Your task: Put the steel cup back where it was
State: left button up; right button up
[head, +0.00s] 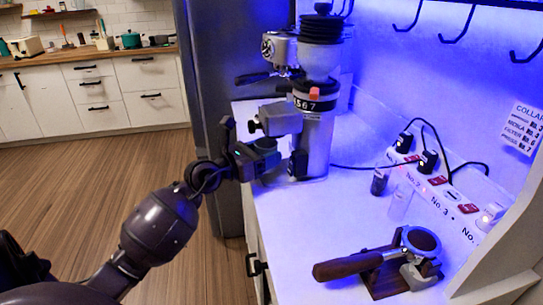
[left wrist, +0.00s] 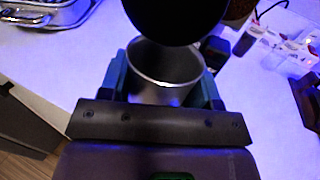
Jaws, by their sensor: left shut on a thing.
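The steel cup (left wrist: 165,68) shows in the left wrist view, upright and open at the top, with its bright rim and dark inside visible. My left gripper (left wrist: 163,85) is shut on it, with a finger on each side. A dark round part (left wrist: 175,18) hangs close over the far side of the cup and hides some of its rim. In the head view my left gripper (head: 284,160) is low against the front of the tall grinder (head: 319,140). I cannot make out the cup clearly there. My right gripper is not in view.
A portafilter (head: 422,240) with a wooden handle rests on a wooden stand at the front right of the white counter (head: 300,235). A power strip (head: 435,190) with plugs and cables runs along the wall, with small vials (head: 400,200) before it. The counter's front left is clear.

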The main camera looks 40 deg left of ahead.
pick_arm(q)
jog(key=shift+w+d+f+b, duration=0.15)
jog(key=shift+w+d+f, duration=0.05)
jog(key=shift+w+f, duration=0.25)
jog(key=shift+w+d+f+b, duration=0.15)
jog(key=shift+w+f, duration=0.15)
jog(key=shift+w, duration=0.2)
jog(key=shift+f, duration=0.15)
jog(key=shift+s, duration=0.1)
jog(key=o, duration=0.7)
